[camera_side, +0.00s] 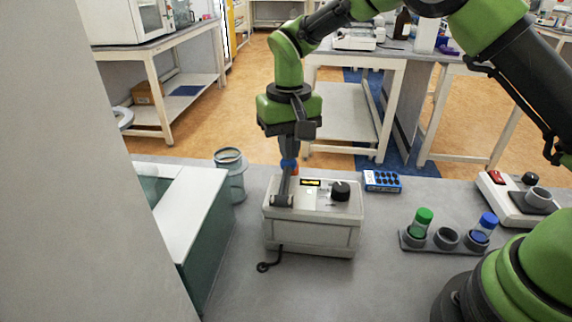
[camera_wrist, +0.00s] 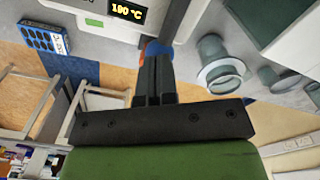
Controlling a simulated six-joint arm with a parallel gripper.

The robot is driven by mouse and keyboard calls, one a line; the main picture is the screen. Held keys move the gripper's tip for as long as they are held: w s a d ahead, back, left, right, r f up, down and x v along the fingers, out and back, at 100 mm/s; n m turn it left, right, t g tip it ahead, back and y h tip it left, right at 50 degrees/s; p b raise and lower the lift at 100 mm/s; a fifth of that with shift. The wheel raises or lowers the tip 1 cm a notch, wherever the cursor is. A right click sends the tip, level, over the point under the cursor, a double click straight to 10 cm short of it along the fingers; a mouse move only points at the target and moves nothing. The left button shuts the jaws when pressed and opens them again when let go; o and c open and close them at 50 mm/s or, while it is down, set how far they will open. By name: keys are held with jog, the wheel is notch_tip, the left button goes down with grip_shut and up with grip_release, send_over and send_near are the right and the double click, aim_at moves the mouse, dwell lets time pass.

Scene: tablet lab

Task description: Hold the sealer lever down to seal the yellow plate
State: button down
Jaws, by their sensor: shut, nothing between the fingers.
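The sealer (camera_side: 312,232) is a pale grey box on the bench in the side view. Its lit display (camera_side: 311,183) reads 190 °C in the wrist view (camera_wrist: 128,11). A grey lever (camera_side: 284,186) rises steeply from the left of its top; it is a grey bar in the wrist view (camera_wrist: 178,20). My gripper (camera_side: 289,165) points down at the lever's upper end, shut and empty. Its blue and orange fingertips (camera_wrist: 154,48) are at or against the lever; contact is unclear. I see no yellow plate in either view.
A blue multi-well block (camera_side: 382,181) lies right of the sealer. A rack (camera_side: 446,240) with green-capped and blue-capped tubes stands further right, near a small device (camera_side: 512,205). A translucent jar (camera_side: 231,176) and a white-topped box (camera_side: 186,215) stand left. A dark cord lies in front.

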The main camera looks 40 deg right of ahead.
jog(key=shift+f, duration=0.5)
dwell(3.4)
jog(key=shift+r, duration=0.9)
jog(key=shift+s+a+r, duration=0.1)
jog(key=shift+r, duration=0.75)
jog(key=shift+r, duration=0.15)
